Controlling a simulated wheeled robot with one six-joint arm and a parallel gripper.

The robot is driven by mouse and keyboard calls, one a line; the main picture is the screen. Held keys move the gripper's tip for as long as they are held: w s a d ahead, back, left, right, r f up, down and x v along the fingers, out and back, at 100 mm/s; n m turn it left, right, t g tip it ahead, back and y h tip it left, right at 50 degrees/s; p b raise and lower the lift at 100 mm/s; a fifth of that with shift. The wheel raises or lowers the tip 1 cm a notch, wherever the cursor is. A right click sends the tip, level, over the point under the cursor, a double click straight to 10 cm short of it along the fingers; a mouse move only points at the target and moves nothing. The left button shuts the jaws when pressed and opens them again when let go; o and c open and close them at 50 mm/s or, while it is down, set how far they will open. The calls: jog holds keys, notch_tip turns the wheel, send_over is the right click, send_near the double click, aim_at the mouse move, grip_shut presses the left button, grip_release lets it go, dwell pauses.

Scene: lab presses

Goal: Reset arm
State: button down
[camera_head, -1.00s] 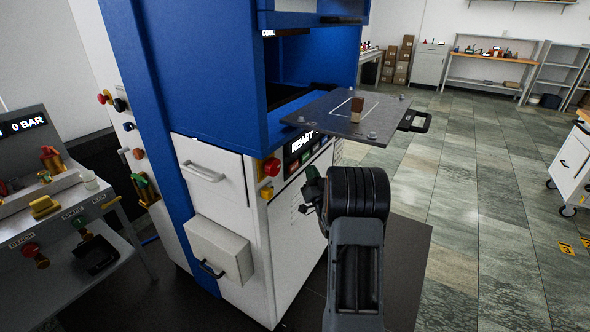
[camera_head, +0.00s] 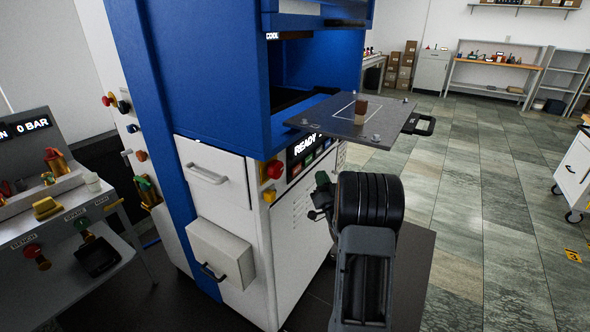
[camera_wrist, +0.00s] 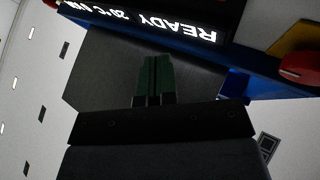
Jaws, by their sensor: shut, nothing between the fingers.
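My gripper (camera_wrist: 153,82) shows in the wrist view with its green fingers together and nothing between them. In the head view my gripper (camera_head: 322,180) is partly hidden behind my dark wrist, close to the front of the white and blue press (camera_head: 225,85). The press's sliding plate (camera_head: 325,123) is pulled out, above and beyond my arm. A small brown block (camera_head: 361,106) stands on the plate inside a white outline.
The plate's black handle (camera_head: 425,125) sticks out to the right.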

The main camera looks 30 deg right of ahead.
notch_tip(320, 180, down, 10)
jog(key=d+r+m+g+h, duration=0.1)
jog(key=d+g+h, duration=0.15)
jog(key=g, duration=0.45)
jog(key=s+a+f+g+y+p, duration=0.1)
jog(key=s+a+f+g+p, duration=0.1)
jog(key=s+a+f+g, duration=0.4)
jog(key=s+a+r+n+g+y+p, duration=0.2)
jog(key=s+a+r+n+g+p, duration=0.1)
jog(key=s+a+r, duration=0.5)
jog(key=s+a+r+n+g+y+p, duration=0.2)
jog(key=s+a+r, duration=0.7)
jog(key=a, duration=0.7)
notch_tip(320, 180, up, 4)
jog(key=shift+f+n+g+y+p, duration=0.1)
jog(key=shift+n+g+y+p, duration=0.4)
jog(key=shift+g+p, duration=0.4)
jog(key=c, duration=1.9)
grip_release()
